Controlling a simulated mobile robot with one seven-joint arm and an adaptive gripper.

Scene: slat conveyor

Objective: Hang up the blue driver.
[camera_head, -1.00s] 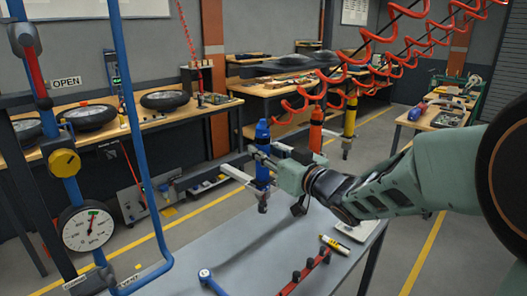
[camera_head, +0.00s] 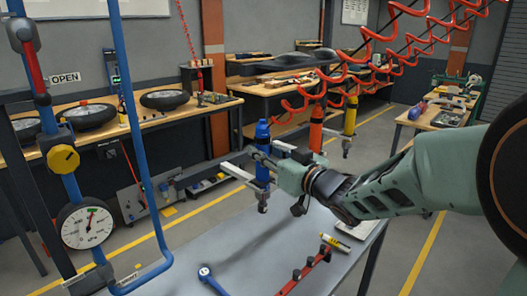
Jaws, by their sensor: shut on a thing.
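The blue driver (camera_head: 262,140) hangs upright in my gripper (camera_head: 262,160), its dark socket end pointing down above the grey table. My gripper is shut around its body from the right, and the fingers hide part of its middle. The orange driver (camera_head: 316,132) and the yellow driver (camera_head: 349,122) hang upright behind and to the right, below red coiled cords (camera_head: 345,75). I cannot make out a cord or hook joined to the top of the blue driver.
The grey table (camera_head: 185,262) lies below. On it are a blue-handled tool (camera_head: 210,280), a red rack (camera_head: 308,272) and a yellow marker (camera_head: 334,242). A blue pipe frame with a pressure gauge (camera_head: 86,227) stands at the left. A workbench with wheels (camera_head: 168,100) is at the back.

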